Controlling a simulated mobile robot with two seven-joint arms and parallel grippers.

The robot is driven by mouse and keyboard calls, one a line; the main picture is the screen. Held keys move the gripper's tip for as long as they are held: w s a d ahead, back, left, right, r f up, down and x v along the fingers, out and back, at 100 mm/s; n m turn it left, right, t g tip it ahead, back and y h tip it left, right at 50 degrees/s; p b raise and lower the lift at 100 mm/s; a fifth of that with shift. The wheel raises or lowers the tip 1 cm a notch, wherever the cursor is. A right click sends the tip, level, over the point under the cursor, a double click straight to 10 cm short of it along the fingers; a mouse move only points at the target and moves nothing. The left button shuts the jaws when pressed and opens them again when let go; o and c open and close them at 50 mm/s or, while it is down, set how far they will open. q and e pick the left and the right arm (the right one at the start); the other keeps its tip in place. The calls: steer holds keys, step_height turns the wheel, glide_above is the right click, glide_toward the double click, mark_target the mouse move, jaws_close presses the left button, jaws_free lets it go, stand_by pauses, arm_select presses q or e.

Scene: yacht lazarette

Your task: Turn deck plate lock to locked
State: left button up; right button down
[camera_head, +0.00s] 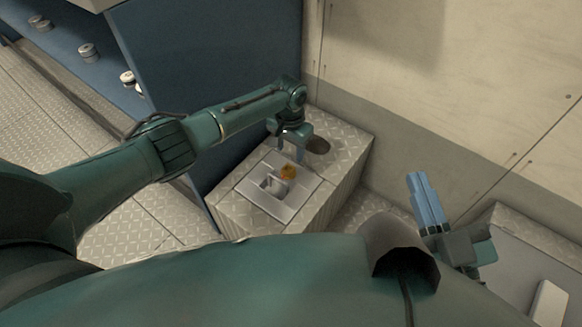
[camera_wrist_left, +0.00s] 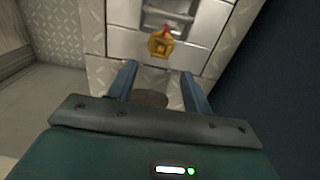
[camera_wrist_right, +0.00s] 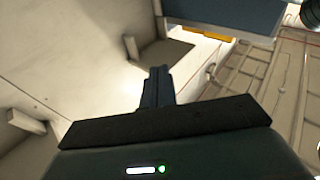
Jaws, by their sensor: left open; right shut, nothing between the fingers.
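The deck plate (camera_head: 302,187) is a pale metal panel set in the top of a checkered metal box. On it sits the yellow lock (camera_head: 288,172), beside a recessed square opening (camera_head: 273,185). In the left wrist view the lock (camera_wrist_left: 160,43) is a yellow ring-like piece with a small red mark on top. My left gripper (camera_head: 289,158) is open above the plate near the lock. In the left wrist view its fingers (camera_wrist_left: 160,82) are spread just short of the lock, with nothing between them. My right gripper (camera_head: 416,176) is shut and empty, away to the right of the box.
The checkered box (camera_head: 345,158) stands against a blue panel (camera_head: 225,70) at left and a cream wall (camera_head: 420,60) behind. A grey surface with a white object (camera_head: 549,303) lies at the lower right. Round fittings (camera_head: 88,52) sit on the blue ledge at upper left.

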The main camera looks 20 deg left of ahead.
mark_target(290, 166)
arm_select(q)
step_height(290, 166, down, 6)
steer(key=b, duration=0.3)
steer(key=shift+f, duration=0.4)
arm_select(e)
steer(key=shift+w+d+r+n+t+y, duration=0.1)
steer(key=shift+w+r+n+t+y, duration=0.15)
steer(key=shift+r+n+y, duration=0.3)
steer(key=shift+w+a+r+n+t+y, duration=0.1)
steer(key=shift+r+n+t+y, duration=0.3)
steer(key=shift+r, duration=0.3)
steer(key=shift+w+d+r+n+t+y, duration=0.1)
steer(key=shift+w+r+n+t+y, duration=0.15)
steer(key=shift+r+n+y, duration=0.3)
arm_select(q)
steer(key=shift+c, duration=0.5)
steer(key=c, duration=0.9)
